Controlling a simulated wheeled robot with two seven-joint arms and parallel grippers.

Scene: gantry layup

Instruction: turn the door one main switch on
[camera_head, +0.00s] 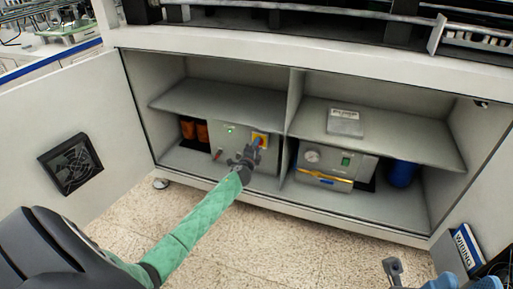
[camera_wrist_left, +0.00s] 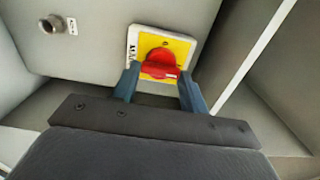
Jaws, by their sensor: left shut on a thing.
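The main switch is a red rotary knob (camera_wrist_left: 160,66) on a yellow plate (camera_wrist_left: 183,46), fixed to a grey control box (camera_head: 228,150) in the cabinet's left bay. In the head view the yellow plate (camera_head: 262,138) shows just above my left gripper (camera_head: 256,147). In the left wrist view the fingers of my left gripper (camera_wrist_left: 158,85) stand on either side of the red knob, shut on it. The knob's grip bar looks about crosswise in that view; its position marks are not readable. My right gripper (camera_head: 393,268) is low at the right, away from the switch, its jaws unclear.
A green lamp (camera_head: 230,130) shows on the box. Orange cylinders (camera_head: 195,131) stand left of it. The right bay holds a gauge unit (camera_head: 335,160) and a blue canister (camera_head: 402,173). A shelf (camera_head: 215,101) is above; an open door (camera_head: 50,120) stands left.

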